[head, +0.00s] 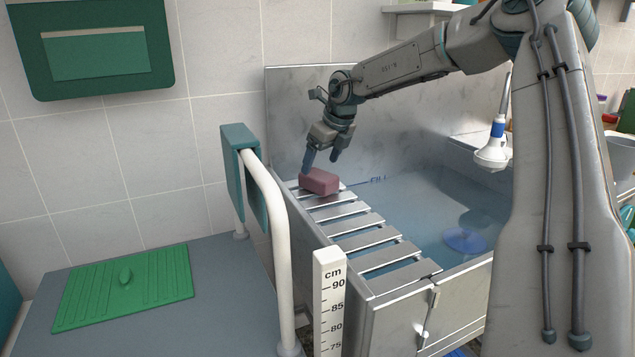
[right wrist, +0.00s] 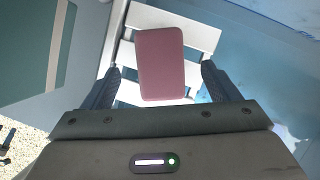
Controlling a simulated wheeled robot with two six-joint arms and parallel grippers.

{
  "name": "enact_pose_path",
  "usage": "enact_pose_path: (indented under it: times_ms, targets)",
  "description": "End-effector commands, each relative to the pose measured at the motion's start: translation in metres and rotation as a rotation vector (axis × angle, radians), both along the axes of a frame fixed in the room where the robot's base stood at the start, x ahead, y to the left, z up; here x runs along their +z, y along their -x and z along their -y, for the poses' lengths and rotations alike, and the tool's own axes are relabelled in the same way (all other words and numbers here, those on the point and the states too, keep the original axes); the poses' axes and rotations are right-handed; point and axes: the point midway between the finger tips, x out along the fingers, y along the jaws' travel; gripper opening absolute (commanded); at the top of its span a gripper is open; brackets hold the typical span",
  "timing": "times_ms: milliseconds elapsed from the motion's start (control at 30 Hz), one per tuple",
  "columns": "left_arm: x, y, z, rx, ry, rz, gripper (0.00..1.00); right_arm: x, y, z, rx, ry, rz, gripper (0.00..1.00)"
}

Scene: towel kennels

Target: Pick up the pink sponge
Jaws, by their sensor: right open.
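The pink sponge (head: 319,181) is a dull pink block lying on the far end of the slatted metal rack (head: 378,237) over the tub. My right gripper (head: 321,163) is just above the sponge, pointing down. In the right wrist view the sponge (right wrist: 160,62) lies ahead of and between the two open fingers (right wrist: 160,85), with a gap on each side. The gripper holds nothing. My left gripper is in neither view.
The metal tub (head: 430,205) holds water with a blue item (head: 465,239) in it. A white rail (head: 275,230) and a centimetre post (head: 329,300) stand left of the rack. A green mat (head: 125,287) lies on the grey table (head: 220,300). A white-and-blue shower head (head: 494,150) hangs at right.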

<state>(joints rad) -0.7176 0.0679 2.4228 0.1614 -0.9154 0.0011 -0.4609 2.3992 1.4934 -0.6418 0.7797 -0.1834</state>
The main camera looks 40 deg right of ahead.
Motion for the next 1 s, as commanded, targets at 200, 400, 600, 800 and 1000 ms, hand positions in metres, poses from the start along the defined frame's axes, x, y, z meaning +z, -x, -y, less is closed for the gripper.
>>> enact_pose_path:
  times_ms: [200, 400, 600, 800, 1000]
  targets:
    - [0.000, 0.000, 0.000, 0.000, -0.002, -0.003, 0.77, -0.027, -0.010, -0.001, 0.001, 0.002, -0.005, 0.82]
    - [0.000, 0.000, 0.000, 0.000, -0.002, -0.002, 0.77, -0.047, -0.018, -0.002, 0.001, 0.002, -0.001, 0.82]
    - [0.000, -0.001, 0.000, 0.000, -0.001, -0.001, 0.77, -0.048, -0.019, -0.002, 0.002, 0.001, 0.001, 0.82]
    - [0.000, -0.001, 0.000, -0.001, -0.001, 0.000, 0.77, -0.048, -0.019, -0.002, 0.001, 0.000, 0.000, 0.54]
    - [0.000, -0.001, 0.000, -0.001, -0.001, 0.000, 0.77, -0.048, -0.019, -0.002, 0.001, 0.000, 0.000, 0.34]
